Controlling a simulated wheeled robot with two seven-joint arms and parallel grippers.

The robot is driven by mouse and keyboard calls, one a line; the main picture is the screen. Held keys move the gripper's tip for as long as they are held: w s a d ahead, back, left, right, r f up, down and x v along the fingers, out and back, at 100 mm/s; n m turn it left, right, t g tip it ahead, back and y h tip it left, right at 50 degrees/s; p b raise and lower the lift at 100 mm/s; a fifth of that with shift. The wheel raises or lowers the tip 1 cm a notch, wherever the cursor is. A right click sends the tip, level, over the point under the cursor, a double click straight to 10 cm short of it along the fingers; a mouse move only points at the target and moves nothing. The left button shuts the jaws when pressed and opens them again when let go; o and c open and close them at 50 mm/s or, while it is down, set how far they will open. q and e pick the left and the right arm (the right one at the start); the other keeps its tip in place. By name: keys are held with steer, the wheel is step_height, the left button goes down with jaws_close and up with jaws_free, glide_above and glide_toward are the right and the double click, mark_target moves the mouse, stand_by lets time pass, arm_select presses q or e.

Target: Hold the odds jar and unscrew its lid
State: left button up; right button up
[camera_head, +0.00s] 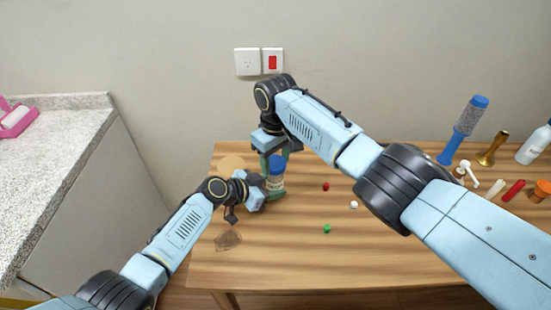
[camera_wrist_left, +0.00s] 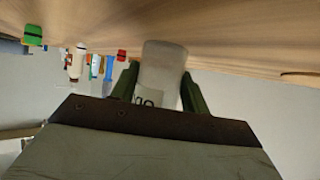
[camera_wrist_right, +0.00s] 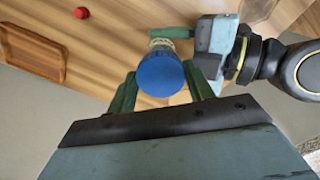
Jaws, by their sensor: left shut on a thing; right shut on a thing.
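The odds jar (camera_head: 275,183) is a pale jar with a blue lid (camera_head: 277,165), standing upright at the back left of the wooden table. My left gripper (camera_head: 270,189) is shut on the jar's body from the left. In the left wrist view the pale jar (camera_wrist_left: 164,62) sits between its green fingers, with part of dark lettering visible. My right gripper (camera_head: 277,157) comes from above and is shut on the blue lid. In the right wrist view the lid (camera_wrist_right: 160,74) lies between the fingertips, with the left gripper (camera_wrist_right: 188,40) around the jar below it.
A blue-capped clear container (camera_head: 468,117), a brass item (camera_head: 492,150) and a white bottle (camera_head: 535,145) stand at the far right. A brown tray (camera_wrist_right: 35,53) lies near the jar.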

steer(key=shift+n, duration=0.5)
steer(key=shift+d+n, duration=0.1)
steer(key=shift+n, duration=1.2)
steer(key=n, duration=0.3)
steer(key=o, duration=1.2)
steer(key=shift+w, duration=0.1)
steer(key=shift+m, duration=1.5)
